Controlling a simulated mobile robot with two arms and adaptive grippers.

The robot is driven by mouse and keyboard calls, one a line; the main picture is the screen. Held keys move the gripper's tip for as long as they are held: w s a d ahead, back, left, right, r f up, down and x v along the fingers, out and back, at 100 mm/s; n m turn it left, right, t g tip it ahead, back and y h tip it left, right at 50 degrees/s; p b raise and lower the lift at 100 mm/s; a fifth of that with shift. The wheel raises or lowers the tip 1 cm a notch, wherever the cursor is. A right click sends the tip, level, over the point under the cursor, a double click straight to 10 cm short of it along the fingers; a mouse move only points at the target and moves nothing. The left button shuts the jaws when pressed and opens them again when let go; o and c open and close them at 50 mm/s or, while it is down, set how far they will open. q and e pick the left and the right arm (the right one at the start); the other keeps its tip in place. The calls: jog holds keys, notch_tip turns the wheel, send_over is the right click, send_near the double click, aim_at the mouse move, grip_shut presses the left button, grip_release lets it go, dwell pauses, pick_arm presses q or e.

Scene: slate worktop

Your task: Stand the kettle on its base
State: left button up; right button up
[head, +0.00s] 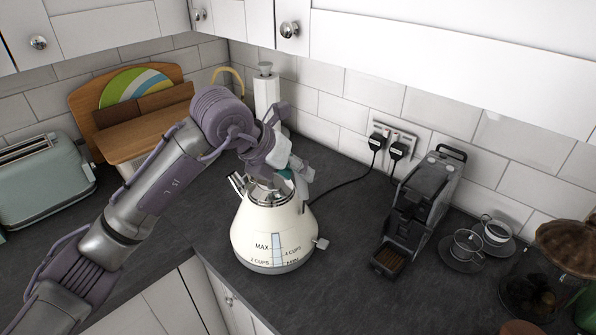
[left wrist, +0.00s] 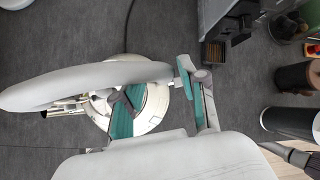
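The cream kettle (head: 262,225) stands upright near the worktop's front edge, its spout to the left. A grey ring (head: 272,266) lies under its foot. Whether this is a separate base I cannot tell. A small tab sticks out low on the right. My left gripper (head: 287,176) is over the kettle's top and hides part of the lid and the handle area. In the left wrist view the teal-padded fingers (left wrist: 166,108) are apart, with the kettle's round body (left wrist: 152,118) below. I cannot make out the handle between them. My right gripper is not in view.
A black cord (head: 340,184) runs from behind the kettle to the wall sockets (head: 393,142). A dark coffee machine (head: 425,195), glass cups (head: 466,246) and a lidded jar (head: 535,285) stand to the right. A green toaster (head: 42,180) and boards (head: 140,135) stand left.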

pick_arm(q)
jog(key=p+v, duration=0.2)
jog(key=v, duration=0.7)
dwell(0.4)
jog(key=shift+s, duration=0.1)
